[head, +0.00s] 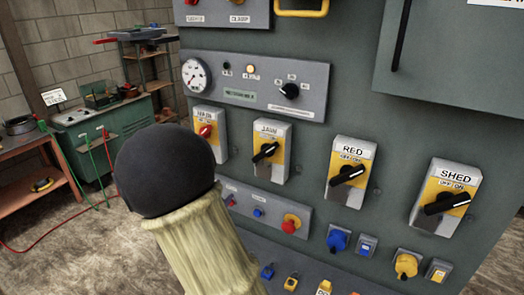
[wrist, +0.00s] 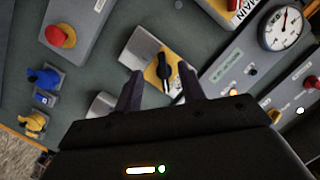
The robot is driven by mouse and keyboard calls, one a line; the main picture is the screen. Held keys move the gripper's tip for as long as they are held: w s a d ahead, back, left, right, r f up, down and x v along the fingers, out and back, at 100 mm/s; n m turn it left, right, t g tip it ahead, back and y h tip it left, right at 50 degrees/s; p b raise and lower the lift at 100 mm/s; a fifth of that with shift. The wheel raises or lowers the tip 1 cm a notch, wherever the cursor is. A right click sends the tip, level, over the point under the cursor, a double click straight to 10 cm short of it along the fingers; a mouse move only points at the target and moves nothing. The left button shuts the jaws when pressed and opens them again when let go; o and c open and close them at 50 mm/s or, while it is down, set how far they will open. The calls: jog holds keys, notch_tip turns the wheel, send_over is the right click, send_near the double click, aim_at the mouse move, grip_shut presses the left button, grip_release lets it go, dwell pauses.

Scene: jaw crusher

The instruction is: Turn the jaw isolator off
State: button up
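The jaw isolator (head: 268,150) is a pale box with a yellow plate and a black rotary handle, second from the left in a row of isolators. Its handle lies diagonally, right end higher; the markings around it are too small to read. In the wrist view the jaw isolator (wrist: 155,62) shows just beyond my fingertips, its black handle between them in the picture. My gripper (wrist: 160,78) is open, with its two dark fingers apart. I cannot tell whether they touch the handle. My gripper does not show in the head view.
The red-handled main isolator (head: 206,132) is left of it; the RED (head: 349,172) and SHED (head: 446,197) isolators are right. A gauge panel (head: 255,84) is above; a red button (head: 290,224) is below. My arm covers the lower left of the panel.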

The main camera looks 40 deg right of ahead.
aim_at(262, 155)
jog(key=s+d+r+m+g+h, duration=0.1)
jog(key=s+r+m+g+h, duration=0.1)
jog(key=r+m+h, duration=0.1)
jog(key=shift+s+d, duration=0.25)
jog(key=shift+d, duration=0.15)
jog(key=p+x, duration=0.2)
jog(key=x, duration=0.3)
jog(key=p+x, duration=0.2)
jog(key=x, duration=0.4)
jog(key=p+x, duration=0.2)
jog(key=x, duration=0.3)
jog(key=shift+d+r, duration=0.2)
jog(key=shift+r, duration=0.15)
jog(key=shift+w+d+f, duration=0.1)
jog(key=shift+w+d, duration=0.15)
jog(key=shift+d, duration=0.25)
grip_shut()
